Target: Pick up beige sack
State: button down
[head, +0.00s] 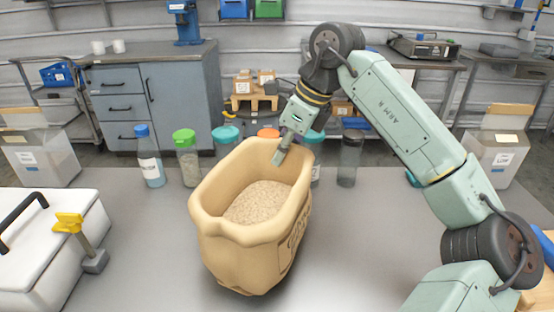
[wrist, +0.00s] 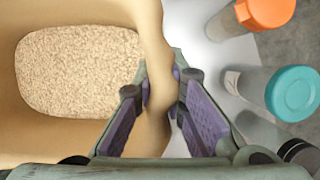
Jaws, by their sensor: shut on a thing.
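The beige sack (head: 250,240) stands upright and open at the top on the grey table in the head view. It holds a light granular fill (head: 258,203). My gripper (head: 281,157) is at the sack's far right rim in the head view. In the wrist view my gripper (wrist: 160,105) has one finger inside the sack and one outside, shut on the rim wall of the beige sack (wrist: 152,50). The fill (wrist: 80,70) shows to the left of the fingers. The fingertips are partly hidden by the sack in the head view.
Several bottles stand in a row behind the sack, among them a blue-capped bottle (head: 149,157) and a green-capped one (head: 186,158). A white box (head: 40,255) with a black handle and yellow latch is at left. The grey table (head: 365,225) is clear right of the sack.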

jog(key=s+d+r+b, duration=0.1)
jog(key=s+d+b, duration=0.2)
jog(key=s+d, duration=0.6)
jog(key=shift+s+r, duration=0.2)
jog(key=shift+s, duration=0.95)
